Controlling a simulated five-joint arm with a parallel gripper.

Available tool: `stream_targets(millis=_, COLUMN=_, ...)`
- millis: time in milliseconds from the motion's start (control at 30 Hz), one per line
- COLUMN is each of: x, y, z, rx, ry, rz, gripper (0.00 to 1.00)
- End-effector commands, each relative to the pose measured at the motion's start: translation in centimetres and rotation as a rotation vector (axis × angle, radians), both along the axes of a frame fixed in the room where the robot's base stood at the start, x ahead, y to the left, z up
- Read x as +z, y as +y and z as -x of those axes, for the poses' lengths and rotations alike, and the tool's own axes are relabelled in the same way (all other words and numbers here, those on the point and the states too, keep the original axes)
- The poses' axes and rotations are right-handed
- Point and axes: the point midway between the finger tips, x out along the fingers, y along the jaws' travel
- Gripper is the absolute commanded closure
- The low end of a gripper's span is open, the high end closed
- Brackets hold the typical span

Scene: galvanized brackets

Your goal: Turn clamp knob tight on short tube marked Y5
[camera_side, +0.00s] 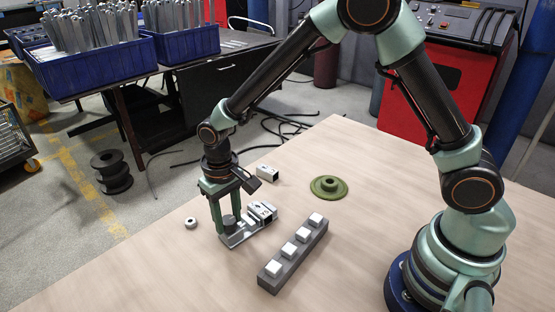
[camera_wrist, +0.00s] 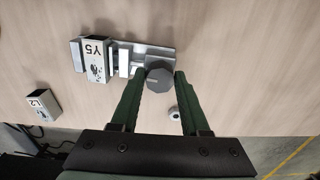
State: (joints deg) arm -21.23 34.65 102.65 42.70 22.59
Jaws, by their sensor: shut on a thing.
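The short tube marked Y5 (camera_wrist: 95,60) is a grey square tube with a dark printed label. It sits in a metal clamp (camera_wrist: 150,52) on a flat plate, and both also show in the side view, tube (camera_side: 262,212) and clamp plate (camera_side: 237,237). The grey faceted clamp knob (camera_wrist: 160,81) stands at the clamp's end, and the side view shows it low between my fingers (camera_side: 230,221). My gripper (camera_wrist: 161,78) points down with its two green fingers on either side of the knob, shut on it. The knob's shaft is hidden.
A second short tube, marked L2 (camera_wrist: 43,102), lies apart, behind the clamp in the side view (camera_side: 267,173). A small ring (camera_side: 191,223) lies left. A green flanged disc (camera_side: 328,187) and a grey bar with several white blocks (camera_side: 293,256) stand right. Bare tabletop surrounds them.

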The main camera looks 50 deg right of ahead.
Motion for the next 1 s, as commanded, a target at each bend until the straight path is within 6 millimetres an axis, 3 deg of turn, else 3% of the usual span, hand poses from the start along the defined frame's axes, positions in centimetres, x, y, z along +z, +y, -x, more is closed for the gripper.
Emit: stream_targets(millis=1000, x=0.00, y=0.00, z=0.00, rx=-1.280, ry=0.000, rz=0.000, gripper=1.00)
